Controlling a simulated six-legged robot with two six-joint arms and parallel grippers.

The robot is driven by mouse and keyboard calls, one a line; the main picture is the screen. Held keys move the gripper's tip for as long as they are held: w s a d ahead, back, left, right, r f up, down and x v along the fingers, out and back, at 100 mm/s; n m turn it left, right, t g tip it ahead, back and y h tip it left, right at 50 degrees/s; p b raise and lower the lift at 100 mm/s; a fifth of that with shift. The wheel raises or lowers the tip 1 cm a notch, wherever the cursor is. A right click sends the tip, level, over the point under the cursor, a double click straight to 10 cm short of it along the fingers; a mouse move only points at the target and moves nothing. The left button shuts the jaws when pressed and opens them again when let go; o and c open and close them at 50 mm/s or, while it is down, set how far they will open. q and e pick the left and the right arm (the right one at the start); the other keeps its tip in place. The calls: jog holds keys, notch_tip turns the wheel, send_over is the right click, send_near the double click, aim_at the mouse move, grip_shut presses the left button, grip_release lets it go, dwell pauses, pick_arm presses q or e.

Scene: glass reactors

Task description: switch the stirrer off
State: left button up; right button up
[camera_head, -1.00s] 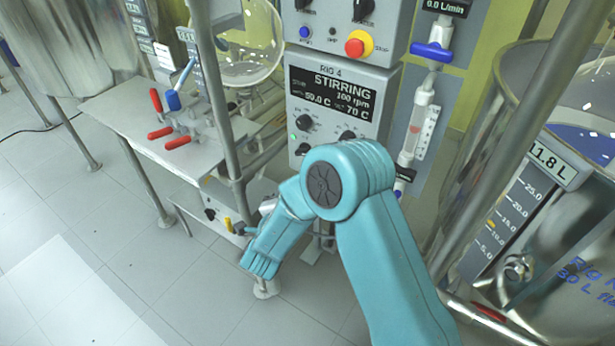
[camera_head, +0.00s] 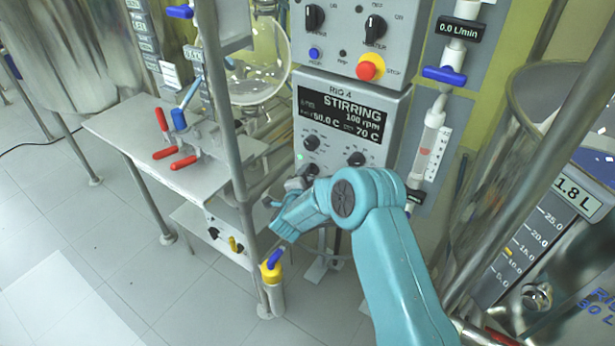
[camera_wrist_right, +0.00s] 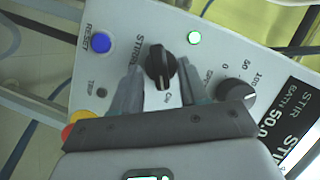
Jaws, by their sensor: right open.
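The Rig 4 control panel (camera_head: 350,122) shows STIRRING and 100 rpm on its dark display. In the right wrist view the black stirrer knob (camera_wrist_right: 160,67) sits between the fingertips of my right gripper (camera_wrist_right: 160,88), which is open. In the head view my right gripper (camera_head: 284,192) is at the panel's lower left, partly hidden by my wrist. My left gripper is not in view.
A blue reset button (camera_wrist_right: 101,43) is near the knob. A red stop button (camera_head: 370,66) is on the upper panel. A steel post (camera_head: 222,110) stands left of my arm. A bench (camera_head: 140,130) holds red-handled clamps.

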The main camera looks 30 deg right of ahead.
grip_shut()
dwell(0.3)
jog(key=shift+w+a+r+n+g+h+p, duration=0.1)
jog(key=shift+w+n+g+h+p, duration=0.05)
jog(key=shift+n+g+p, duration=1.05)
jog(key=shift+w+r+n+g+h+p, duration=0.15)
jog(key=shift+n+g+p, duration=0.5)
jog(key=shift+n, duration=0.95)
jog(key=shift+w+a+r+n+g+h+p, duration=0.1)
jog(key=shift+w+n+g+p, duration=0.1)
jog(key=shift+n+g+p, duration=0.8)
jog(key=shift+n, duration=0.5)
grip_release()
jog(key=shift+f, duration=0.1)
